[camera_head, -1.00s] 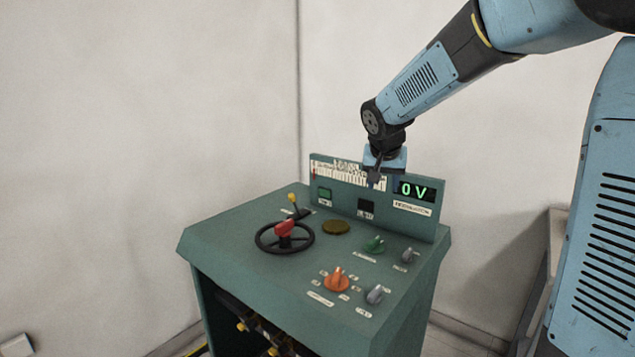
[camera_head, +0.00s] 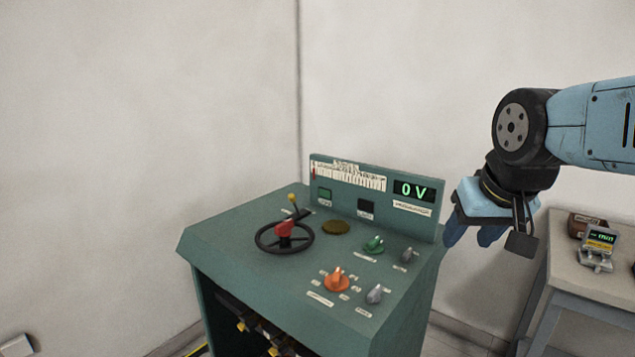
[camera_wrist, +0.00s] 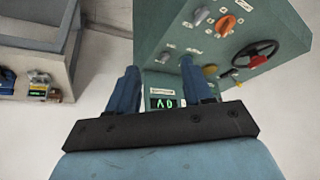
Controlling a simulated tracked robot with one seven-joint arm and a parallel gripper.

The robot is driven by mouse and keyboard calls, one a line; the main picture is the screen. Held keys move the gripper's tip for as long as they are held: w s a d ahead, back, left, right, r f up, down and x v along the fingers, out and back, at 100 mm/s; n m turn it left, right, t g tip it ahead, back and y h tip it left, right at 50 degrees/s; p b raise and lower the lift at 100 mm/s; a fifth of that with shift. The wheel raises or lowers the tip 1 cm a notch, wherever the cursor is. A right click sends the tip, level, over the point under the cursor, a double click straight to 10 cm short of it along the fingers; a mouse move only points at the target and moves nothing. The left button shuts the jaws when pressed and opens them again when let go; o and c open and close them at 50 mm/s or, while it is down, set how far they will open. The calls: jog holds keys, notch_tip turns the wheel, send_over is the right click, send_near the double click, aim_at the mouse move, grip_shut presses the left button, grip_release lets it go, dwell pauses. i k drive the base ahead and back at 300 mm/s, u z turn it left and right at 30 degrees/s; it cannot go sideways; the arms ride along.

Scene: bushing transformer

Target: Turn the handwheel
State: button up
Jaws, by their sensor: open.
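The handwheel is a black spoked wheel (camera_head: 262,240) with a red hub piece, lying on the top of a green control cabinet (camera_head: 215,237). In the wrist view the handwheel (camera_wrist: 270,47) shows at the upper right. My gripper (camera_head: 462,240) hangs to the right of the cabinet, well apart from the handwheel. In the wrist view its two blue fingers (camera_wrist: 162,92) are spread with nothing between them but the background cabinet panel. Nothing hides the handwheel in the head view.
The cabinet carries an orange knob (camera_head: 336,283), a green knob (camera_head: 374,244), grey knobs, a yellow-tipped lever (camera_head: 293,200) and a display reading 0 V (camera_head: 413,190). A side table (camera_head: 570,240) with small devices (camera_head: 598,243) stands right. Space above the cabinet is clear.

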aim_at(283, 229)
jog(key=k, duration=0.75)
jog(key=u, duration=0.65)
jog(key=i, duration=1)
jog(key=z, duration=0.05)
